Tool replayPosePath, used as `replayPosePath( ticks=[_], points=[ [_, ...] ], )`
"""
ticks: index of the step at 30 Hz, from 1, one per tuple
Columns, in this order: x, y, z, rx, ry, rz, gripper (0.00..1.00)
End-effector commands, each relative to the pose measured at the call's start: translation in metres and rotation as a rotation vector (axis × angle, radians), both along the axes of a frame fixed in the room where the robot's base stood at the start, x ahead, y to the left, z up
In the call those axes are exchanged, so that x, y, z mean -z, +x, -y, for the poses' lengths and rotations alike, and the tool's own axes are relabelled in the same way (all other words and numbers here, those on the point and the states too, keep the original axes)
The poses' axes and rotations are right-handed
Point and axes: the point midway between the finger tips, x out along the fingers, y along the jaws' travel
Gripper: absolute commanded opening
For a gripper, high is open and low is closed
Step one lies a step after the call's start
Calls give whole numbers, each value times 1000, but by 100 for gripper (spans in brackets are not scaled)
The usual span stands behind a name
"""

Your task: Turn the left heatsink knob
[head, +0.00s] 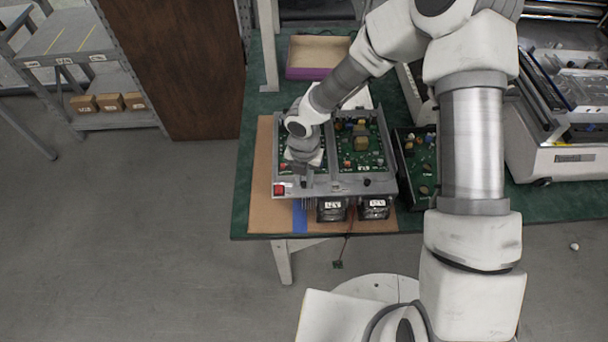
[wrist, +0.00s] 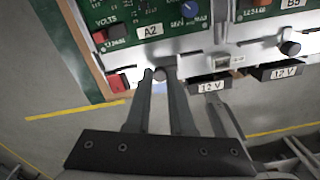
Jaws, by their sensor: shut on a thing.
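The left heatsink knob (wrist: 160,72) is a small round knob on the front metal rail in the wrist view, mostly hidden by my fingertips. My gripper (wrist: 160,78) is shut on it, with one narrow finger on either side. In the head view my gripper (head: 304,176) reaches down over the left part of the open electronics unit (head: 336,188), and the left knob cannot be made out there. The right knob (wrist: 290,48) is dark and stands free on the same rail; it also shows in the head view (head: 367,182).
A red switch (wrist: 118,81) sits left of my fingers. Two 12 V blocks (head: 332,209) (head: 374,208) project from the unit's front. Circuit boards (head: 361,146) lie behind the rail. A dark board box (head: 415,161) stands close on the right. Bare brown mat (head: 262,180) shows at left.

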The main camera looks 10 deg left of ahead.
Motion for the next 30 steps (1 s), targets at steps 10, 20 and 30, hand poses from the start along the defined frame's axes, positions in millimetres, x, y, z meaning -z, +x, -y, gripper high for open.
replayPosePath(
  ticks=[10, 20, 30],
  points=[
    [1, 0, 1, -67, -2, -1, 0],
    [1, 0, 1, -68, -2, 0, 0],
    [0, 0, 0, -68, -1, 0, 52]
  ],
)
